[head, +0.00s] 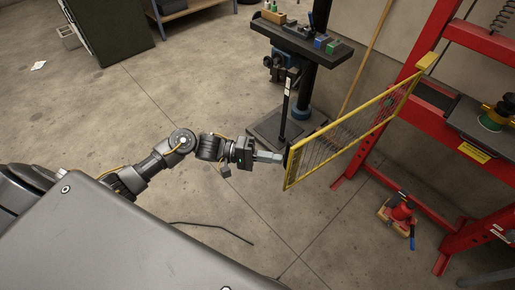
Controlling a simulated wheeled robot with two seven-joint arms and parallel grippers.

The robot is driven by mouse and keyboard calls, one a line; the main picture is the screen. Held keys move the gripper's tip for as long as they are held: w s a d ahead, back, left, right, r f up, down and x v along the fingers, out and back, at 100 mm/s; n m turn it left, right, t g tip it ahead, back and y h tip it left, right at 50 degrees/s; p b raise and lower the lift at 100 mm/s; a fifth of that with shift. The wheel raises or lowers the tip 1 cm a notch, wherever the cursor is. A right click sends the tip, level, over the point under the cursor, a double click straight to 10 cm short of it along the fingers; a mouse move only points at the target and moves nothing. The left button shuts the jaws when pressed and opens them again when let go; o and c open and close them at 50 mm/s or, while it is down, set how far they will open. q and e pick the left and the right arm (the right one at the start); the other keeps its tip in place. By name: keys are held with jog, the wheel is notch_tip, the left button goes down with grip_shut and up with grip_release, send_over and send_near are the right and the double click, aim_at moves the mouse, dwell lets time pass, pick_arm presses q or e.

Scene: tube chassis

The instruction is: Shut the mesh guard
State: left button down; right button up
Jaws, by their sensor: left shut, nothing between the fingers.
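The mesh guard (348,128) is a yellow-framed panel with a see-through wire mesh. It stands swung out from the red press frame (405,108), joined near its upper right end. Its free edge points toward the lower left. My left gripper (280,157) is shut and empty, its fingertips close to the guard's free edge by a dark part there. I cannot tell whether they touch. My right gripper is not in view.
A black stand with a tool tray (302,38) rises behind the guard. A red bottle jack (402,211) sits on the floor below the frame. A dark cable (215,226) lies on the floor. A wooden pole (368,52) leans behind the guard. The floor left of the guard is open.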

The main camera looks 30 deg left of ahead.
pick_arm(q)
jog(key=shift+s+d, duration=0.3)
jog(key=shift+d, duration=0.2)
jog(key=shift+s+d, duration=0.3)
jog(key=shift+d, duration=0.2)
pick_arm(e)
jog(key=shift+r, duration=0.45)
pick_arm(q)
jog(key=shift+r, duration=0.1)
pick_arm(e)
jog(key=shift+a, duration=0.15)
